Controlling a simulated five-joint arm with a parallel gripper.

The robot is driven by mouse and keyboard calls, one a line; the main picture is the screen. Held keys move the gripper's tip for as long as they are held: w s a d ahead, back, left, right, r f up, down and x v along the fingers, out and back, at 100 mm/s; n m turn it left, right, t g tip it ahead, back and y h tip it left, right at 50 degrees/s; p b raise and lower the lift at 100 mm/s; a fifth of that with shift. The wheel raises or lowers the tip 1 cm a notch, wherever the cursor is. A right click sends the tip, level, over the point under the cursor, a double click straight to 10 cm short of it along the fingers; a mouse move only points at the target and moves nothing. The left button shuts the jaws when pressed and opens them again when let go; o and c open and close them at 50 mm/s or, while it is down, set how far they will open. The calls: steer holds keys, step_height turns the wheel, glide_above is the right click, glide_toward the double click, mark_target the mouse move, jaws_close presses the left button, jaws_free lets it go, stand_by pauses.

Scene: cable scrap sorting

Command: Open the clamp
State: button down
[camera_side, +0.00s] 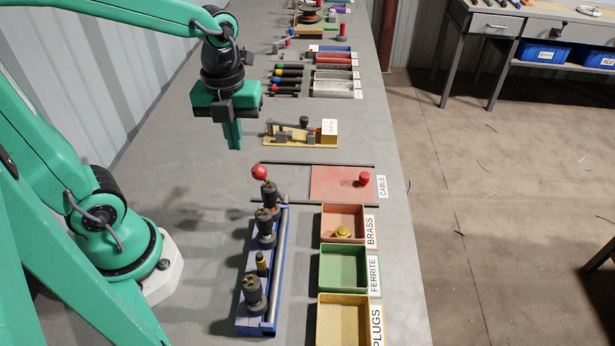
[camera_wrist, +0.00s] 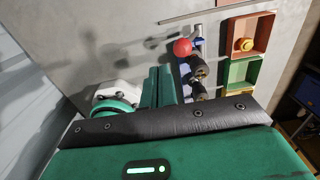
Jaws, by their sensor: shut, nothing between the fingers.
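The clamp appears to be the blue fixture (camera_side: 251,320) at the front of the bench, with a grey bar (camera_side: 278,268) along its right side. A red ball knob (camera_side: 259,172) stands up at its far end; it also shows in the wrist view (camera_wrist: 182,47). Several dark cable pieces (camera_side: 265,228) stand upright in a row in the fixture. Whether the bar presses on them I cannot tell. My gripper (camera_side: 234,147) is shut and empty, pointing down above the bench, beyond and left of the red knob. In the wrist view its green fingers (camera_wrist: 158,84) are together, left of the knob.
Right of the fixture are a red tray (camera_side: 325,222) holding a yellow piece, a green tray (camera_side: 325,270) and a yellow tray (camera_side: 325,325). Behind them is a red plate (camera_side: 335,183) with a red knob. A yellow-based device (camera_side: 325,143) stands farther back. The bench left of the fixture is clear.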

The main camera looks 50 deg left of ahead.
mark_target(263, 168)
steer(key=shift+f, duration=0.1)
steer(key=shift+f, duration=3.5)
steer(key=shift+w+d+r, duration=0.25)
steer(key=shift+w+d, duration=0.6)
steer(key=shift+w+d+r, duration=0.25)
steer(key=shift+w+d, duration=1.2)
steer(key=shift+d, duration=0.05)
steer(key=shift+w+d+f, duration=0.3)
steer(key=shift+w+d, duration=0.45)
steer(key=shift+w, duration=0.05)
steer(key=shift+w+d+f, duration=0.25)
steer(key=shift+w+d, duration=0.5)
steer(key=shift+s+a, duration=0.1)
